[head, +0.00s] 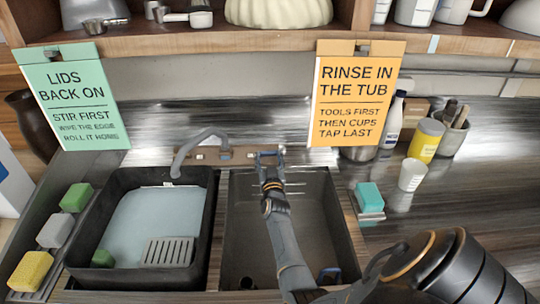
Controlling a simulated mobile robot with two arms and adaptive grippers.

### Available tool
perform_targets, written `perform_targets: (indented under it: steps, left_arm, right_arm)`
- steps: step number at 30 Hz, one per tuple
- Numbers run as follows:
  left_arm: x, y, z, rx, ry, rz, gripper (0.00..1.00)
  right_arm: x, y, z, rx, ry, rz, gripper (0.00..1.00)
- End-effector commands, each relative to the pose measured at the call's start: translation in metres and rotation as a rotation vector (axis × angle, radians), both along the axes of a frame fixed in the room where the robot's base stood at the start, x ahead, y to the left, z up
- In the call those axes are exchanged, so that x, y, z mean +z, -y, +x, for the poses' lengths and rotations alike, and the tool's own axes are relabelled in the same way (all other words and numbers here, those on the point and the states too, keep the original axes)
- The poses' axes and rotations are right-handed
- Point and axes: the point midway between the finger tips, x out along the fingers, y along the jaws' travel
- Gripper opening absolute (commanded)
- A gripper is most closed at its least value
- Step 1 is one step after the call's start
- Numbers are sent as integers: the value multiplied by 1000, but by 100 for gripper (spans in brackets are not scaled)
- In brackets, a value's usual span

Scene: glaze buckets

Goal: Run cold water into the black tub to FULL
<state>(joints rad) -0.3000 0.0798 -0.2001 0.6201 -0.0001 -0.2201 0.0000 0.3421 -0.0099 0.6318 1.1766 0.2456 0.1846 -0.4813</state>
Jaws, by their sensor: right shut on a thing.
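The black tub (81,228) sits in the left sink bay. A pale blue, flat area (140,215) that looks like water fills much of its inside; its depth is hard to tell. The grey spout (192,146) bends over the tub's back edge, and I cannot make out a stream. My right gripper (269,156) is shut at the right end of the tap base (210,154). It seems to hold a tap handle, which the jaws mostly hide. My left gripper is not in view.
The right basin (325,215) lies under my right arm. A slotted grey plate (167,251) and a green block (103,258) are in the tub. Sponges (54,230) line the left edge. An orange sign (358,95) hangs behind. A white cup (412,174) stands right.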

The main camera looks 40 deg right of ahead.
Motion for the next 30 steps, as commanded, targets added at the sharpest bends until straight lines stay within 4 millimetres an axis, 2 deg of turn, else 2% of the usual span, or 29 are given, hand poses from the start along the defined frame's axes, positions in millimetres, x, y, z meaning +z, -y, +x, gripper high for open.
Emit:
perform_targets:
  steps: [14, 15, 18, 26, 30]
  left_arm:
    - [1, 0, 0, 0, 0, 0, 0]
    - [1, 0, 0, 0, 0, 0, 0]
    - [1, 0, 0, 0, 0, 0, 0]
    - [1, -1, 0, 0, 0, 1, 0]
    - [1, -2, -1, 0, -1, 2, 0]
  right_arm:
    - [1, -1, 1, -55, 29, 30, 23]
    - [1, -1, 1, -55, 29, 30, 61]
    - [1, -1, 1, -54, 29, 30, 77]
    - [0, -1, 1, -53, 26, 30, 77]
    - [7, -2, 1, -54, 29, 29, 77]
